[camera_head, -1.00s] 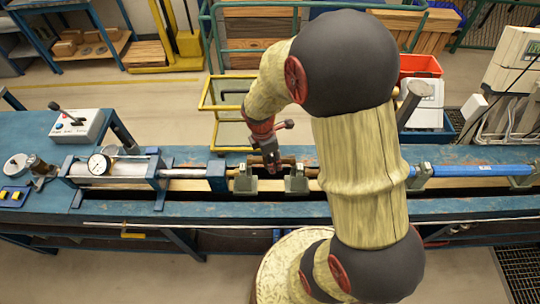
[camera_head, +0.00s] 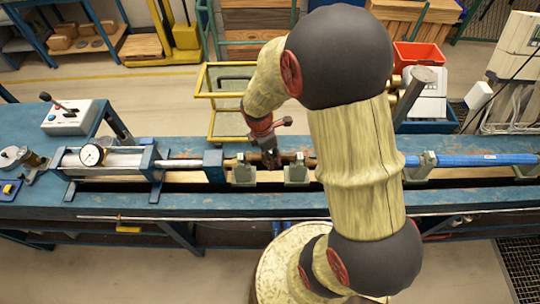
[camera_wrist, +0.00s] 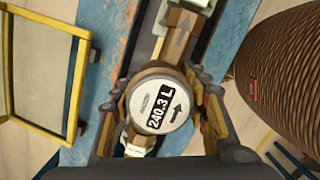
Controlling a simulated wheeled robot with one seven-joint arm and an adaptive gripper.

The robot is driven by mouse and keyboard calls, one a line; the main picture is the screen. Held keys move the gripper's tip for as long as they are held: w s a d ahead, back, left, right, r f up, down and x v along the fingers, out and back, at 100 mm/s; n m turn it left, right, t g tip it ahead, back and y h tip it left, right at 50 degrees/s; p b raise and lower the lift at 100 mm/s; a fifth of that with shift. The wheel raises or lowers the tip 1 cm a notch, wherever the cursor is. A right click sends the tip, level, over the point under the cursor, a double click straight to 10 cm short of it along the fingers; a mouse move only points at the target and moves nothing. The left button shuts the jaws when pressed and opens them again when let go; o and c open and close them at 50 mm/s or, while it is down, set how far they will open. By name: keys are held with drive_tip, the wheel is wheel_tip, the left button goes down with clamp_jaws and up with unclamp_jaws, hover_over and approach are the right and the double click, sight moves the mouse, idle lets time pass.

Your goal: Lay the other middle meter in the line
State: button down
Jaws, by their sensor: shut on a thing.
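A water meter (camera_wrist: 160,103) with a round white dial reading 240.3 L and brass pipe ends lies between my fingers in the wrist view. An arrow shows on its dial and another on its pipe body. My gripper (camera_wrist: 162,92) is shut on the meter, with a finger on each side. In the head view my gripper (camera_head: 270,158) is over the bench line between two grey-green cradles, the left cradle (camera_head: 243,172) and the right cradle (camera_head: 297,172). Brass pipe shows at both cradles. I cannot tell whether the meter rests fully in them.
A clamp frame with a pressure gauge (camera_head: 92,155) stands left on the blue bench (camera_head: 330,207). A blue pipe (camera_head: 480,159) runs right. A yellow trolley (camera_head: 210,100) is behind the bench. A blue crate (camera_head: 430,127) and red bin (camera_head: 420,56) stand behind my arm.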

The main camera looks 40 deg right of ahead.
drive_tip(key=shift+f, duration=0.4)
idle(0.7)
drive_tip(key=shift+f+b, duration=0.7)
drive_tip(key=shift+f, duration=0.55)
drive_tip(key=shift+f, duration=0.35)
idle(0.4)
drive_tip(key=c, duration=0.9)
unclamp_jaws()
drive_tip(key=shift+s, duration=0.1)
wheel_tip(320, 180, up, 11)
drive_tip(key=p, duration=0.9)
drive_tip(key=shift+p, duration=0.3)
